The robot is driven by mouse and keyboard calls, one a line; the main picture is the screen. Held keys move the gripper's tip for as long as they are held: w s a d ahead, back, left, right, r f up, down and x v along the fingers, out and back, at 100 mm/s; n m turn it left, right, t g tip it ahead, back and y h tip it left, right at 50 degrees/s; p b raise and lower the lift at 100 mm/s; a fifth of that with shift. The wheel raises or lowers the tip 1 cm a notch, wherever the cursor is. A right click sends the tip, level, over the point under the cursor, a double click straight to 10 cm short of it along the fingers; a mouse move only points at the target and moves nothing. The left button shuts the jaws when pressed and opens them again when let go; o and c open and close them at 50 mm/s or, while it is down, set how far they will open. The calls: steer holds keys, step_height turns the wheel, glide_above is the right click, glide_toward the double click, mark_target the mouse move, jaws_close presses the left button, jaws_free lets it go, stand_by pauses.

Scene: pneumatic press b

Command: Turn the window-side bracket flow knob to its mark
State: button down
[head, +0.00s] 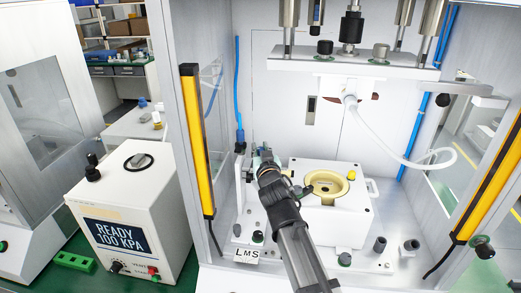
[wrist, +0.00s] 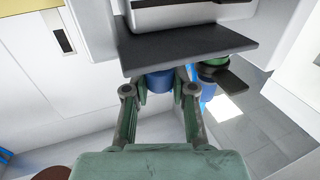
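My gripper (head: 264,160) reaches to the left side of the press, beside a small bracket near the clear side pane; the arm hides most of that spot. In the wrist view, the two fingers of my gripper (wrist: 161,90) stand on either side of a blue round knob (wrist: 159,83), under a dark flat plate (wrist: 185,45). The knob fills most of the gap between the fingertips. Whether both fingers touch it cannot be made out. Its mark and pointer are not visible. A white sign reading L M S (head: 247,256) stands at the front of the press base.
A white block with a cream ring (head: 327,186) stands just right of my gripper. A green, blue and black fitting (wrist: 216,68) is close right of the fingers. Yellow-and-black posts (head: 197,140) flank the opening. A pressure unit reading READY 100 KPA (head: 122,234) stands outside left.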

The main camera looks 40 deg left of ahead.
steer(key=shift+f+b, duration=0.1)
steer(key=shift+b, duration=0.2)
steer(key=b, duration=0.3)
steer(key=shift+w+a+f+b, duration=0.1)
steer(key=shift+a+f+b, duration=0.1)
steer(key=shift+b, duration=0.15)
steer(key=m+t+h+b, duration=0.1)
steer(key=t+h+b, duration=0.1)
steer(key=b, duration=1.1)
steer(key=shift+m, duration=0.4)
steer(key=m+t+h+b, duration=0.1)
steer(key=h+b, duration=0.1)
steer(key=b, duration=0.5)
steer(key=shift+m+t+b, duration=0.3)
steer(key=shift+m, duration=0.1)
steer(key=shift+h+b, duration=0.5)
steer(key=shift+d+r+m+t+h+b, duration=0.1)
steer(key=shift+r+m+t+h+b, duration=0.1)
steer(key=shift+m+t+h+b, duration=0.35)
steer(key=c, duration=0.9)
jaws_free()
steer(key=shift+r, duration=0.1)
steer(key=shift+c, duration=0.2)
steer(key=shift+d, duration=0.1)
